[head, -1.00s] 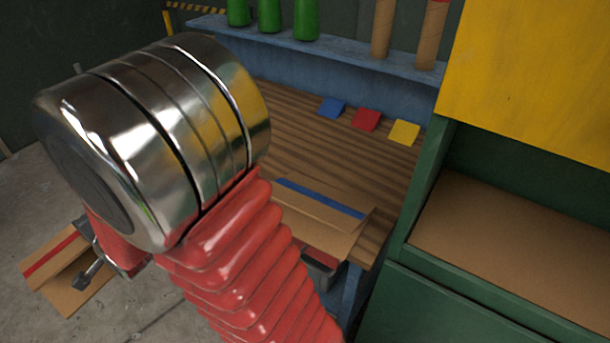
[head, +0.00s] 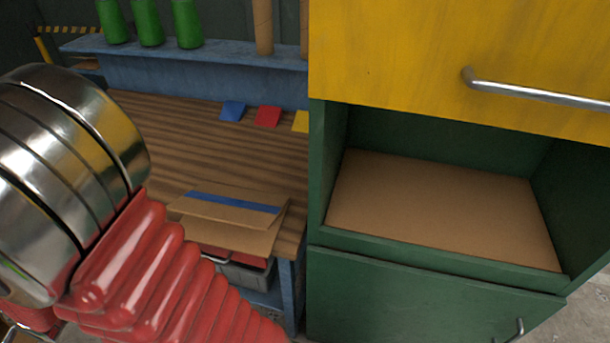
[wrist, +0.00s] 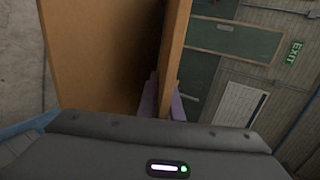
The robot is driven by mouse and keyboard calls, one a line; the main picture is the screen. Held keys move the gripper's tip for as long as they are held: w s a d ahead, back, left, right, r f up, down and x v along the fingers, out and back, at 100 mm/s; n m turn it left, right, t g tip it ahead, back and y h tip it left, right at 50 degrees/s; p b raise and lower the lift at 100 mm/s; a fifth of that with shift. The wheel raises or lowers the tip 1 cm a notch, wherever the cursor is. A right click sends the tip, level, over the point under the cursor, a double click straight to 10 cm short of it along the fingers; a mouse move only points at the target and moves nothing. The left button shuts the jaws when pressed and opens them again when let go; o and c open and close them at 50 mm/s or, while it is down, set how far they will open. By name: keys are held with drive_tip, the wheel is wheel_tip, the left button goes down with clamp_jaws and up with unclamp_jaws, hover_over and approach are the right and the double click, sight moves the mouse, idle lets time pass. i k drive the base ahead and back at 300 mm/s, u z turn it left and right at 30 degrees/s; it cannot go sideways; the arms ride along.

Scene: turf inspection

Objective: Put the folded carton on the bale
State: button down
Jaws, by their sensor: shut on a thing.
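My gripper (wrist: 164,100) shows in the wrist view, its purple fingers shut on the brown folded carton (wrist: 98,50). The carton's panels stand up from the fingers, with a dark gap between them. Part of the fingers is hidden behind my dark gripper body. In the head view my gripper is out of sight at the lower left. A flat brown surface, seemingly the top of the bale (head: 440,205), lies inside the open green bay at the right, with nothing on it. The held carton is apart from it.
The green bay (head: 430,245) has a raised front lip and side walls, with a yellow door (head: 430,60) above. A second carton with a blue stripe (head: 230,210) lies on the wooden bench (head: 170,140), near small coloured pieces. A grey bin (head: 240,272) sits below.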

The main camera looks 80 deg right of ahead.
sight(490, 211)
drive_tip(key=k, duration=2.55)
drive_tip(key=u, duration=0.45)
